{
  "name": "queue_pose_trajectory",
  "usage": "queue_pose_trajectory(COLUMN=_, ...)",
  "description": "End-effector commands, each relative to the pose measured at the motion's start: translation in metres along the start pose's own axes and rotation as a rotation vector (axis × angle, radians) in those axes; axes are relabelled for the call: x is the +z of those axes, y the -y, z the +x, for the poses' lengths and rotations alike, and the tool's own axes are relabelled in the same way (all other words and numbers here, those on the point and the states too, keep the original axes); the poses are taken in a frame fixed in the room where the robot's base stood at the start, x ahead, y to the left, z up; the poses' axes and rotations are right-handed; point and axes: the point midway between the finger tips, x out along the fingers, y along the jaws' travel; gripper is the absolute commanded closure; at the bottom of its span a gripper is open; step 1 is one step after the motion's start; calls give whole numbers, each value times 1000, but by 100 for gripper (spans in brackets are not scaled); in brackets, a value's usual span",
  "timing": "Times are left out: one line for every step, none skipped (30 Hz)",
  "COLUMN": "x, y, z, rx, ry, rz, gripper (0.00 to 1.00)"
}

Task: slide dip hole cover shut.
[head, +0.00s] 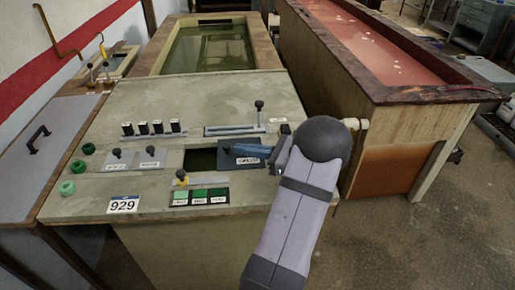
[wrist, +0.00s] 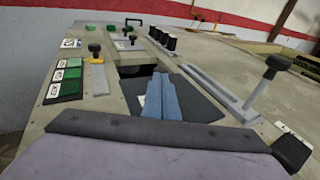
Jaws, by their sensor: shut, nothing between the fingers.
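The dip hole (head: 200,159) is a dark rectangular opening in the panel top, and much of it is uncovered. The cover (head: 228,161) is a dark flat plate with a white label, lying at the right side of the hole. My gripper (head: 238,149) is shut and empty, with its blue fingers over the cover and their tips near its hole-side edge. In the wrist view my gripper (wrist: 160,83) hides the middle of the cover (wrist: 203,98), and the hole (wrist: 133,87) shows beyond the fingertips. I cannot tell whether the fingers touch the cover.
A slider lever (head: 259,108) stands behind the cover. Black switches (head: 157,127) line the panel's back left. A yellow-based knob (head: 182,177) and green labelled buttons (head: 201,197) sit in front of the hole. A green tank (head: 208,48) and a red tank (head: 365,40) stand behind.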

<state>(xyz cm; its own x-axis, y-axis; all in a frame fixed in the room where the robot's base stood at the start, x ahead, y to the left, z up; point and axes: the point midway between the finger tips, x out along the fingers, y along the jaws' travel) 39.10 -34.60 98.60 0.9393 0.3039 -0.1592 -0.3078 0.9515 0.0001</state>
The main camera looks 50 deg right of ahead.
Motion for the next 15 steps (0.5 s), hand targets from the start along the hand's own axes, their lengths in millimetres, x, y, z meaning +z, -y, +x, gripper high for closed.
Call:
queue_pose_trajectory(x=1, y=-1, z=5, rx=3, ry=0, rz=1, gripper=100)
queue_pose_trajectory(x=1, y=-1, z=7, rx=3, ry=0, rz=0, gripper=100)
queue_pose_trajectory(x=0, y=-1, z=9, rx=3, ry=0, rz=0, gripper=100)
queue_pose_trajectory(x=0, y=-1, z=10, rx=2, ry=0, rz=0, gripper=100)
queue_pose_trajectory(x=0, y=0, z=11, rx=2, ry=0, rz=0, gripper=100)
queue_pose_trajectory(x=0, y=0, z=12, rx=1, ry=0, rz=1, gripper=100)
queue_pose_trajectory(x=0, y=0, z=13, rx=1, ry=0, rz=0, gripper=100)
queue_pose_trajectory(x=0, y=0, z=13, rx=1, ry=0, rz=0, gripper=100)
queue_pose_trajectory(x=0, y=0, z=13, rx=0, ry=0, rz=0, gripper=100)
queue_pose_trajectory(x=0, y=0, z=13, rx=0, ry=0, rz=0, gripper=100)
queue_pose_trajectory(x=0, y=0, z=13, rx=0, ry=0, rz=0, gripper=100)
queue_pose_trajectory(x=-1, y=0, z=13, rx=0, ry=0, rz=0, gripper=100)
queue_pose_trajectory(x=0, y=0, z=13, rx=0, ry=0, rz=0, gripper=100)
queue_pose_trajectory(x=0, y=0, z=13, rx=0, ry=0, rz=0, gripper=100)
queue_pose_trajectory(x=0, y=0, z=13, rx=1, ry=0, rz=0, gripper=100)
